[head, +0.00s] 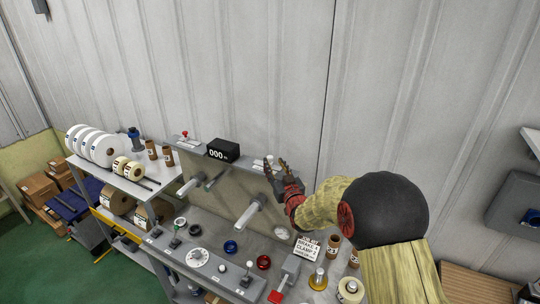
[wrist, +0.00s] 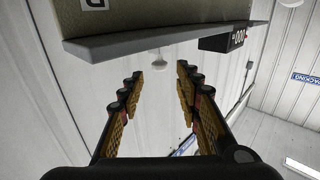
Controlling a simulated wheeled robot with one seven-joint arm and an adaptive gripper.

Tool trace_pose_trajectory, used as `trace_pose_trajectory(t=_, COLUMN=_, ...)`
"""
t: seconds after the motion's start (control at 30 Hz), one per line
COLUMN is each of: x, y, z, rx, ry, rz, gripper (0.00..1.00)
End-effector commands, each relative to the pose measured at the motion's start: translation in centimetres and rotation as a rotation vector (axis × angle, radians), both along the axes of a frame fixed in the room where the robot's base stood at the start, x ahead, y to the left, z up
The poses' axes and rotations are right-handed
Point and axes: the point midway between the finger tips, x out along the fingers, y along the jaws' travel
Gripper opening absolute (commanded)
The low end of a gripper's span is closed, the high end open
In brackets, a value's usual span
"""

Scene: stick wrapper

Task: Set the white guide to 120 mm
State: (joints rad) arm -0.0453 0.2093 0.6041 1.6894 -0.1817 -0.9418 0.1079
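The white guide appears to be a small white knob (head: 269,158) on the top edge of the machine's upright panel (head: 238,190); its scale cannot be read. In the wrist view a pale knob (wrist: 160,54) stands at the panel edge, beyond and between the fingertips. My gripper (head: 277,165) is at the right part of that edge, close to the knob. It is open and empty, with a clear gap between its fingers in the wrist view (wrist: 159,74). A black counter (head: 223,150) on the panel reads 000; it also shows in the wrist view (wrist: 222,40).
A red knob (head: 184,134) stands further left on the same edge. Two grey rollers (head: 248,216) stick out from the panel. Below are a white dial (head: 197,257), a white-ball lever (head: 249,264) and a sign (head: 307,246). White rolls (head: 100,148) stand on the left table.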

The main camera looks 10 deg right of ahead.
Motion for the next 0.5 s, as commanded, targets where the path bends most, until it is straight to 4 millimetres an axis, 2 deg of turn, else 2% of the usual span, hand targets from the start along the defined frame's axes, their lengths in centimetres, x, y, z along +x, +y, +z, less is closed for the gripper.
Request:
trace_pose_trajectory(t=0.3, x=4.3, y=0.8, z=0.0, rx=-0.001, ry=0.003, rz=-0.001, gripper=0.34)
trace_pose_trajectory(t=0.5, x=5.7, y=1.1, z=0.1, rx=0.0, ry=0.001, rz=-0.001, gripper=0.34)
